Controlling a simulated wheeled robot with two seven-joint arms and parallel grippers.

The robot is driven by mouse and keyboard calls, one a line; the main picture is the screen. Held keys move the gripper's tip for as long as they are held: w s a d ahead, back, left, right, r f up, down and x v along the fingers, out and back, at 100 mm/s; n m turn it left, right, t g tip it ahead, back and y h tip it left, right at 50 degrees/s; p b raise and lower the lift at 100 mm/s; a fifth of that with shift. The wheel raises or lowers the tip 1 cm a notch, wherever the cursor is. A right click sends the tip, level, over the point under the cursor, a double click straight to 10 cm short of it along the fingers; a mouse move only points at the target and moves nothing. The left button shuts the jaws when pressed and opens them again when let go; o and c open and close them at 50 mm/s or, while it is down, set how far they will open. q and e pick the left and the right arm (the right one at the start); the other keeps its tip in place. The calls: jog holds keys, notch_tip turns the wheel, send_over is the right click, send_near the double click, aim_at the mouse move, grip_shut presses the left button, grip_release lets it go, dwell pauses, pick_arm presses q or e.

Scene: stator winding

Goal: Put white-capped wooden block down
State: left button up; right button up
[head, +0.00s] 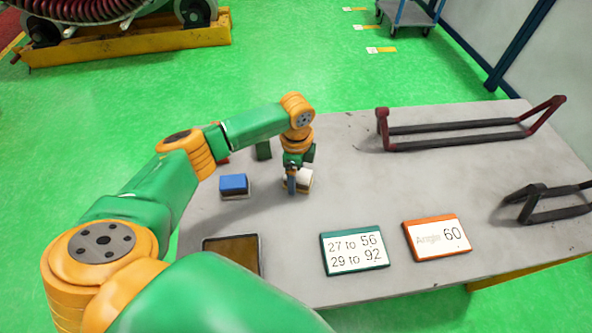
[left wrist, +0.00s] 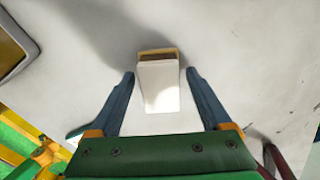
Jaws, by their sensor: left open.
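The white-capped wooden block (head: 304,178) is on the grey table (head: 345,220), partly hidden by my left gripper in the head view. In the left wrist view the block (left wrist: 158,88) shows its white cap, with a strip of brown wood at the far edge. My left gripper (head: 292,186) points down at the block. Its two blue fingers (left wrist: 159,73) are open, one on each side of the block, with a gap on both sides. My right gripper is not in view.
A blue-topped block (head: 234,184) stands left of the gripper and a green block (head: 263,150) behind it. A brown tray (head: 232,242) and two signs, green-framed (head: 354,252) and orange-framed (head: 437,236), lie in front. Dark frames (head: 460,134) occupy the right side.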

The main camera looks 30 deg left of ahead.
pick_arm(q)
notch_tip(320, 180, up, 12)
jog(key=shift+r+b, duration=0.15)
jog(key=shift+b, duration=0.2)
